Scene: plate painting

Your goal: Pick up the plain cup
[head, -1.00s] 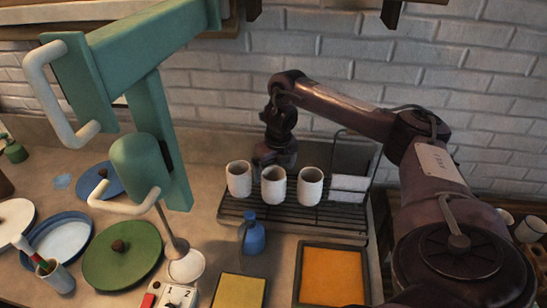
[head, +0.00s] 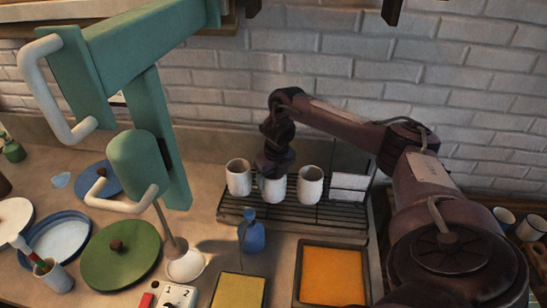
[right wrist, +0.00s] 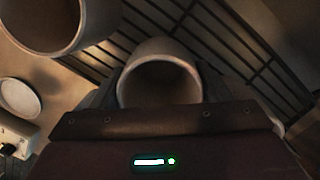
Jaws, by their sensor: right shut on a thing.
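Three white cups stand in a row on the dark wire rack (head: 305,214) in the head view: a left cup (head: 238,180), a middle cup (head: 272,191) and a right cup (head: 311,187). All look unmarked from here. My right gripper (head: 273,174) reaches down from behind and is shut on the middle cup, covering part of its rim. In the right wrist view this cup (right wrist: 160,72) sits upright at the jaws, its open mouth showing. Another cup (right wrist: 42,22) is close by at upper left. I cannot tell whether the held cup touches the rack. My left gripper is out of view.
A blue bottle (head: 251,234) stands in front of the rack. An orange tray (head: 333,276) and a yellow pad (head: 238,291) lie nearer. A green press-like machine (head: 150,135) stands left, with a green plate (head: 120,255) below. More cups (head: 531,228) stand far right.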

